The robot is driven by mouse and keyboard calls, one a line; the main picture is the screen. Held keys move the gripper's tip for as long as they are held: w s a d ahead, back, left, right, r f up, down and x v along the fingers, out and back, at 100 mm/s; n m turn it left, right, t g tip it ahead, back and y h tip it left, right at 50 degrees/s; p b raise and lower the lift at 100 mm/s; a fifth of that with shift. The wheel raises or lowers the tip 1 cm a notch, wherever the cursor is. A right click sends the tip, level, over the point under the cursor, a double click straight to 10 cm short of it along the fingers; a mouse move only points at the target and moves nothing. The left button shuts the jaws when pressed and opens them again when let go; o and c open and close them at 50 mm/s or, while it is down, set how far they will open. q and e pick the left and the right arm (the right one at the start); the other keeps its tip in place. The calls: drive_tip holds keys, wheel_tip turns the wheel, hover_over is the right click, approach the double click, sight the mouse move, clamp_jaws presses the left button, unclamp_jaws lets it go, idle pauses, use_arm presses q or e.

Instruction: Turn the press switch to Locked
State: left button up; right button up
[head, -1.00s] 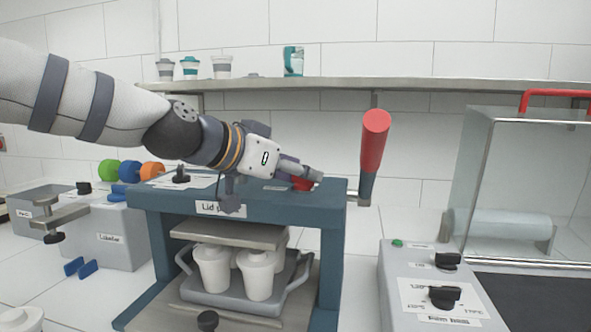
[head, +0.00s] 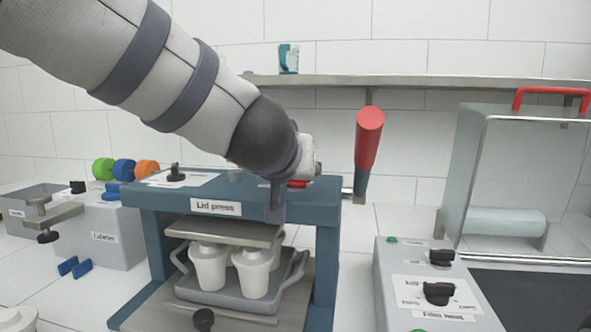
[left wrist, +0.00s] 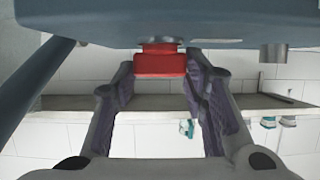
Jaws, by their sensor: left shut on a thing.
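The blue lid press (head: 240,205) stands in the middle of the head view. On its top left is a white plate with a black switch knob (head: 175,174); its lettering is too small to read. A red knob (head: 298,184) shows on the press's top right, partly hidden by my left arm. In the left wrist view, my left gripper (left wrist: 160,80) has one finger on each side of the red knob (left wrist: 160,63) and is shut on it. In the head view the fingers are mostly hidden behind my arm. My right gripper is not in view.
A red-handled lever (head: 368,145) rises at the press's right. White cups (head: 252,272) stand on a grey tray under the press plate. A labeller (head: 105,235) is at left, and a grey control box with black knobs (head: 437,292) is at right. A shelf (head: 420,83) runs behind.

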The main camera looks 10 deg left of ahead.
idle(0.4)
use_arm(q)
drive_tip(key=o, duration=1.2)
drive_tip(key=shift+w, duration=0.1)
drive_tip(key=shift+c, duration=0.2)
drive_tip(key=v, duration=1.2)
